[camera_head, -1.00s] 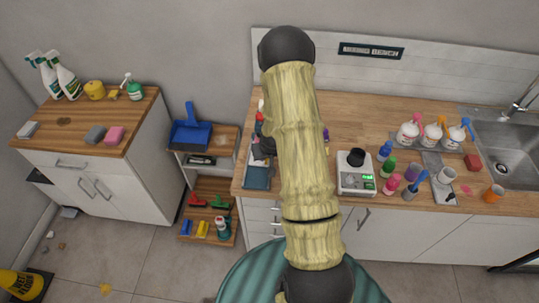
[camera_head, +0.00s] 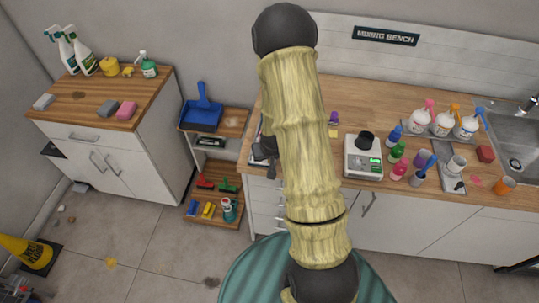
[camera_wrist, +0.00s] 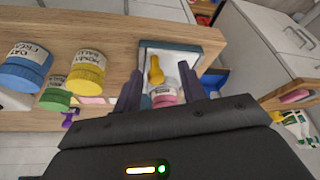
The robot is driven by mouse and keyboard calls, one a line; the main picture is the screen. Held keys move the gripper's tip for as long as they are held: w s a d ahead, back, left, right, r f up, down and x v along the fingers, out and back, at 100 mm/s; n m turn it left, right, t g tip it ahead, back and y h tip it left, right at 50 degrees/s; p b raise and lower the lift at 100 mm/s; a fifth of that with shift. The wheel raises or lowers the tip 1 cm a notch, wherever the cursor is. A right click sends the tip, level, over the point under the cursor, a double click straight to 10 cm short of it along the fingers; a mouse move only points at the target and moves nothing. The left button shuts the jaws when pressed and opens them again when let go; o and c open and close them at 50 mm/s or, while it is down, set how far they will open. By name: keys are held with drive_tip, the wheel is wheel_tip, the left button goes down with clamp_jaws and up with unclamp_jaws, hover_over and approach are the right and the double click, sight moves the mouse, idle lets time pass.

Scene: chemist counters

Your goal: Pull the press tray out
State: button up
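In the wrist view, a shallow tray-like piece with a teal rim (camera_wrist: 190,46) and a pale inside lies near the end of the wooden counter. I take it for the press tray, but cannot be sure.
Yellow-capped and blue-capped jars (camera_wrist: 87,73) stand left of my gripper in the wrist view. In the head view, a scale (camera_head: 363,158) and several bottles stand right of my arm. A low shelf (camera_head: 212,150) with a blue dustpan (camera_head: 201,108) is at the left.

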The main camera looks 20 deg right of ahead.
drive_tip(key=shift+d+r, duration=0.1)
drive_tip(key=shift+d, duration=0.1)
drive_tip(key=shift+s+r, duration=0.1)
drive_tip(key=shift+r, duration=0.3)
drive_tip(key=b+v, duration=0.1)
drive_tip(key=v, duration=1.5)
drive_tip(key=shift+s+a+r+b, duration=0.2)
drive_tip(key=shift+a+b, duration=0.05)
drive_tip(key=shift+b, duration=0.05)
drive_tip(key=s+a+r+n+g, duration=0.1)
drive_tip(key=s+a+n, duration=0.1)
drive_tip(key=s+a, duration=0.5)
drive_tip(key=shift+s+a+r+g+y, duration=0.2)
drive_tip(key=shift+a+g+y, duration=0.2)
drive_tip(key=shift+a, duration=0.15)
drive_tip(key=shift+d, duration=0.1)
